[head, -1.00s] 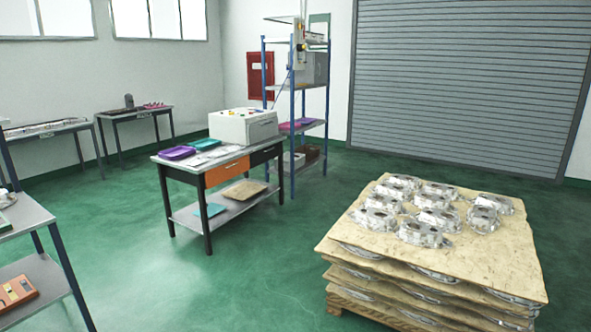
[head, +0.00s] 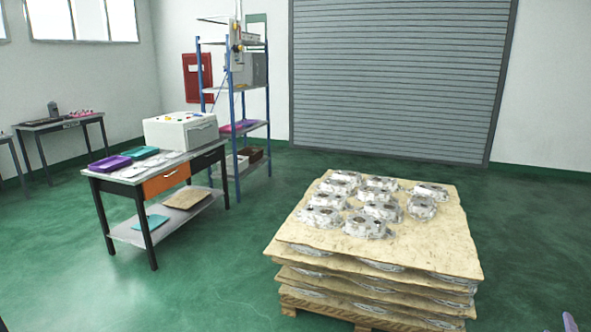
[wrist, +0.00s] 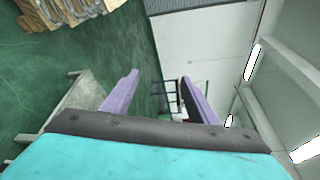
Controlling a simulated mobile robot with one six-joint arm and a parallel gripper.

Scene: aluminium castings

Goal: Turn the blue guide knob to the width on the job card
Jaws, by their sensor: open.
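I cannot make out the blue guide knob or the job card in either view. A white box-shaped machine (head: 180,133) stands on a work table (head: 112,179) left of centre in the head view. Small coloured parts show on its top, too small to tell apart. Pale flat sheets (head: 135,170) lie on the table in front of it; any writing is unreadable. My gripper (wrist: 160,77) is open and empty in the wrist view, its two purple fingers apart and far from the table.
A pallet stack of castings (head: 375,250) stands at centre right. A purple tray (head: 110,165) and teal tray (head: 141,153) lie on the table, above an orange drawer (head: 166,181). A blue-post shelf (head: 238,104) stands behind. Green floor (head: 215,270) is clear between table and pallet.

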